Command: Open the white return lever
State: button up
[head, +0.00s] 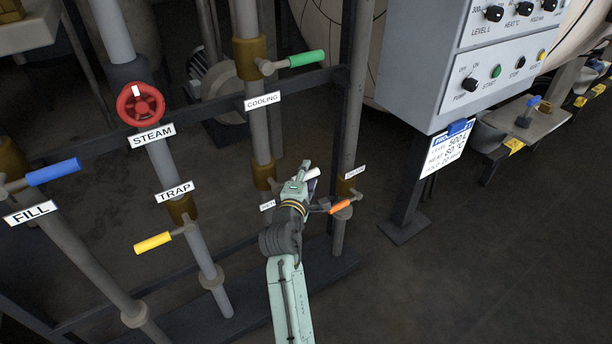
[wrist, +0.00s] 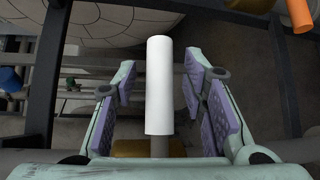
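The white return lever (wrist: 159,85) is a white cylinder on a grey stem, between the fingers of my gripper (wrist: 163,90) in the wrist view. The purple finger pads stand apart on both sides of it with visible gaps, so my gripper is open around the lever. In the head view, only a piece of the white lever (head: 313,173) shows beside my gripper (head: 303,175). My wrist hides its valve body and part of the small return label (head: 267,205).
An orange lever (head: 341,206) is close to the right of my gripper, beside the drain pipe. A green cooling lever (head: 306,58) is above. A yellow trap lever (head: 153,243), a blue fill lever (head: 53,171) and a red steam wheel (head: 140,104) are left. The control box (head: 440,90) is right.

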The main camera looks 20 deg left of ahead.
grip_shut()
dwell(0.3)
dwell(0.4)
